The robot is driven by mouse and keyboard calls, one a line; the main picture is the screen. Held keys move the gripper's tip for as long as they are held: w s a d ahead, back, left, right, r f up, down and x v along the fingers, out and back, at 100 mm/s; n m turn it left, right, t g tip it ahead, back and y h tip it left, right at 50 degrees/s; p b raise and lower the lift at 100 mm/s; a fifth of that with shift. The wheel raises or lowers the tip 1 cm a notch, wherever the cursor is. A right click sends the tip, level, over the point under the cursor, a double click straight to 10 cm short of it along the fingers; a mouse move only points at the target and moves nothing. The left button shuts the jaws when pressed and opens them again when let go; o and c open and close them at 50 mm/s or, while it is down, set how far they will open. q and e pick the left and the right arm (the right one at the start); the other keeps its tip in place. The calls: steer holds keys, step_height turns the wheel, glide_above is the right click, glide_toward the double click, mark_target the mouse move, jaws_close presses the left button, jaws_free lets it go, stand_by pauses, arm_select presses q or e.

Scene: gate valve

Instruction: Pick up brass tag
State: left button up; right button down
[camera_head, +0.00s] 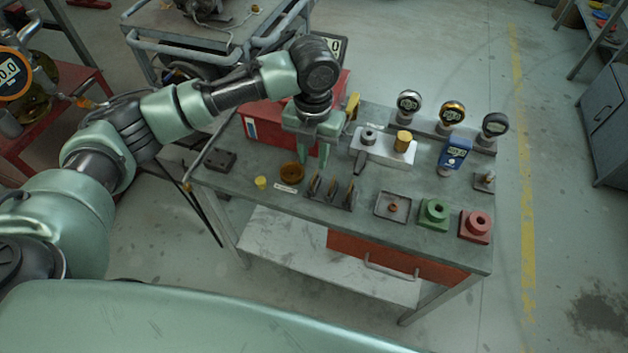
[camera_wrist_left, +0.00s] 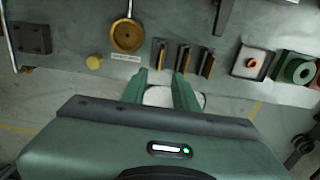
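My left gripper (camera_head: 313,161) is above the workbench, fingers pointing down, open and empty. In the left wrist view, its two fingertips (camera_wrist_left: 160,76) are apart with nothing between them. Just beyond them is a dark rack (camera_head: 331,190) holding three thin upright plates with brass-coloured edges (camera_wrist_left: 184,56). A round brass-coloured piece (camera_head: 291,173) lies left of the rack, with a small white label (camera_head: 286,188) in front; it also shows in the left wrist view (camera_wrist_left: 127,36). I cannot tell for sure which of these is the brass tag. My right gripper is not in view.
A yellow knob (camera_head: 261,183) and a dark block (camera_head: 219,160) are at the bench's left. A square tray (camera_head: 393,208), a green block (camera_head: 434,214) and a red block (camera_head: 475,226) are on the right. Several gauges (camera_head: 452,113) stand behind. A red box (camera_head: 263,127) is behind the gripper.

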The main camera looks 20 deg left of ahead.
mark_target(314, 182)
arm_select(q)
step_height(314, 182, down, 7)
steer(key=shift+f+p, duration=0.15)
steer(key=shift+p, duration=0.6)
jaws_close()
stand_by(0.9)
